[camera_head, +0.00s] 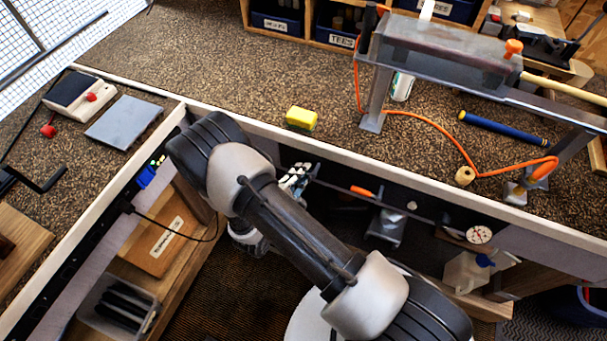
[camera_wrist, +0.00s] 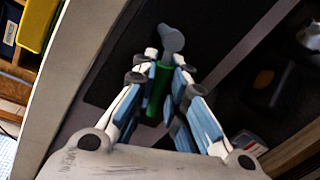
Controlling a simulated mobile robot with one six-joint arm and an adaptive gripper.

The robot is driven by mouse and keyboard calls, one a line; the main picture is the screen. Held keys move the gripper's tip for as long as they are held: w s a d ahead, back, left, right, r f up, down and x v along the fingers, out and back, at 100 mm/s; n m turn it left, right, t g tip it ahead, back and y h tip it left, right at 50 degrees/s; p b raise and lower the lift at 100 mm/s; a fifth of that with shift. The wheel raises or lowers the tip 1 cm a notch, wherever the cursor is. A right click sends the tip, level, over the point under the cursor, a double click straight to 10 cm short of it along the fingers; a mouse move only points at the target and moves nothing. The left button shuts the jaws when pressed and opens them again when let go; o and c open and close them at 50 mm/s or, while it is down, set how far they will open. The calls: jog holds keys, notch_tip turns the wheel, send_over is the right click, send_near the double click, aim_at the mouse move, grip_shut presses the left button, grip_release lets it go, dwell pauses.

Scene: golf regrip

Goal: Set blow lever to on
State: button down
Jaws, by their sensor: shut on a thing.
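My gripper (camera_head: 295,178) is below the front edge of the bench, partly hidden by my arm in the head view. In the wrist view its fingers (camera_wrist: 165,64) are closed around a green lever handle (camera_wrist: 157,92). A rounded grey end (camera_wrist: 171,40) sticks out beyond the fingertips. This green handle looks like the blow lever, but no label on it can be read. It cannot be made out in the head view, and I cannot tell its on or off position.
An orange handle (camera_head: 361,191) sits on the dark rail under the bench, right of my gripper. A dial gauge (camera_head: 479,234) is farther right. A yellow block (camera_head: 301,118) and a blue grip (camera_head: 503,128) lie on the bench top (camera_head: 235,70). The bench's pale front edge (camera_head: 330,156) is close by.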

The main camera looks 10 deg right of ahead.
jog(key=m, duration=0.1)
jog(key=r+m, duration=0.1)
jog(key=m+y, duration=0.1)
jog(key=m, duration=0.1)
jog(key=shift+w+a+r+t+b, duration=0.1)
jog(key=shift+a+r+t+b, duration=0.05)
jog(key=shift+r+t+b, duration=0.2)
dwell(0.5)
jog(key=c, duration=1.6)
grip_release()
jog(key=shift+r, duration=0.1)
jog(key=shift+a, duration=0.1)
jog(key=v, duration=1.2)
